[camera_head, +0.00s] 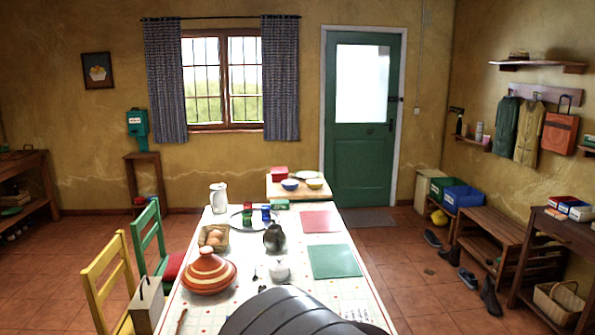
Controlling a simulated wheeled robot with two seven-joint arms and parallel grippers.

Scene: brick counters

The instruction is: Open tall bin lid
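No bin is clearly recognisable in the head view. A pale cream, upright box (421,192) stands on the floor by the right wall, just right of the green door. It may be the tall bin, but it is too small to tell, and its lid cannot be made out. Neither of my grippers is in view. A dark grey, ribbed, rounded shape at the bottom centre covers the near end of the table; I cannot tell whether it is part of me.
A long table (296,240) with dishes and a striped tagine (209,272) fills the middle. A yellow chair (105,270) and a green chair (147,240) stand left of it. A green crate (437,188), blue crate (462,197) and bench (497,226) line the right; floor tiles between are mostly clear.

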